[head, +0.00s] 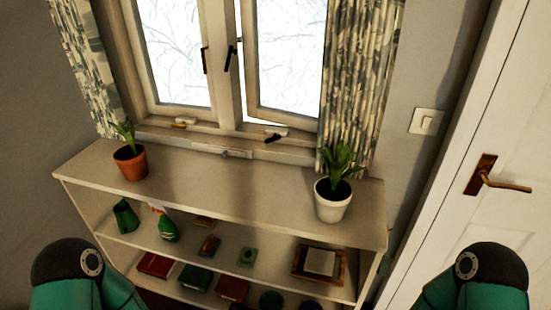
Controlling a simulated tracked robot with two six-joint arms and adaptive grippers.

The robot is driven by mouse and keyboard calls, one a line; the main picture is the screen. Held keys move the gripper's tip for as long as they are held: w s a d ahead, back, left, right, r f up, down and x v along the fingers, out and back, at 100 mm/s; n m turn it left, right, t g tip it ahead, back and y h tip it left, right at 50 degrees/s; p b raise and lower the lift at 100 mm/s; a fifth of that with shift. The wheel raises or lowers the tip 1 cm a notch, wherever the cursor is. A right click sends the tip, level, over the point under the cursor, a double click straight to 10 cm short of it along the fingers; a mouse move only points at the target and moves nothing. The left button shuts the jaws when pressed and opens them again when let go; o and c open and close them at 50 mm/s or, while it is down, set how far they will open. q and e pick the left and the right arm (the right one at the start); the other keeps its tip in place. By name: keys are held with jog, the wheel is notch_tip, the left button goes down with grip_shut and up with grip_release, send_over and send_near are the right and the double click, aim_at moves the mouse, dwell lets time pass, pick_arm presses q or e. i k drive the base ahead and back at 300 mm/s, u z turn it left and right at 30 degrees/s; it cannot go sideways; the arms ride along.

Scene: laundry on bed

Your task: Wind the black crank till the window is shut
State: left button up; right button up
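The window has two white-framed casements above the shelf. The right casement (285,116) sits at an angle to its frame, with a bright gap along its left and lower edges, so it stands ajar. The left casement (183,111) looks closed. A small black crank (274,138) sits on the sill below the right casement. A brass-coloured crank (181,124) sits below the left one. Dark latch handles (205,60) are near the middle posts. Only parts of my two arms show at the bottom corners; neither gripper is in view.
A low white bookshelf (222,192) stands under the window. On its top are a terracotta plant pot (131,163) at left and a white plant pot (332,202) at right. Patterned curtains (358,75) flank the window. A door (475,130) is at the right. The shelf top's middle is clear.

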aim_at(274, 137)
jog(key=u, duration=0.05)
jog(key=k, duration=0.9)
jog(key=z, duration=0.5)
jog(key=i, duration=0.1)
jog(key=u, duration=2)
jog(key=i, duration=2.2)
jog(key=z, duration=1.6)
jog(key=i, duration=0.6)
jog(key=z, duration=0.05)
